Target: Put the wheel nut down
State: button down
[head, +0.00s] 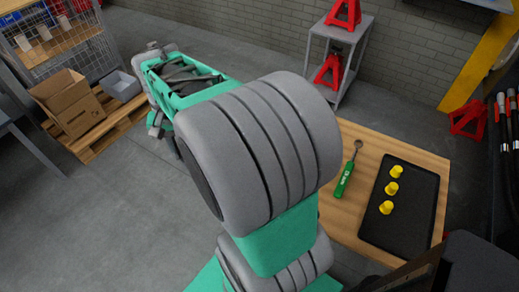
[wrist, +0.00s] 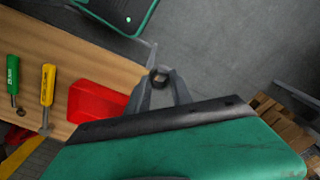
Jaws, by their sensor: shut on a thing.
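My gripper (wrist: 158,88) shows in the wrist view with its grey fingers shut on the wheel nut (wrist: 160,76). The nut is a small dark ring held at the fingertips, with grey floor seen behind it. The nut's underside and its height above any surface cannot be told.
A wooden table (head: 346,215) bears a green-handled tool (head: 344,182) and a black tray (head: 410,232) with three yellow caps (head: 391,187). The wrist view shows a red tray (wrist: 92,100) on a wooden surface. A pallet (head: 100,135) holding a cardboard box (head: 72,103) stands left; floor (head: 100,210) is clear.

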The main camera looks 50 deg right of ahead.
jog(key=s+d+f+m, duration=0.2)
jog(key=s+d+m, duration=1)
jog(key=s+m, duration=0.15)
jog(key=w+d+f, duration=0.2)
jog(key=d+f, duration=0.1)
jog(key=d, duration=0.1)
jog(key=w+d+f+p, duration=0.1)
jog(key=w+d+f, duration=0.1)
jog(key=d+f, duration=0.1)
jog(key=w+d+f+p, duration=0.1)
jog(key=w+d+f, duration=0.1)
jog(key=d, duration=0.4)
jog(key=shift+w+f, duration=0.1)
jog(key=shift+f, duration=0.65)
notch_tip(320, 180, down, 3)
jog(key=shift+r+p, duration=0.2)
jog(key=shift+p, duration=0.15)
jog(key=shift+f, duration=0.35)
jog(key=c, duration=1.1)
grip_release()
jog(key=shift+c, duration=0.2)
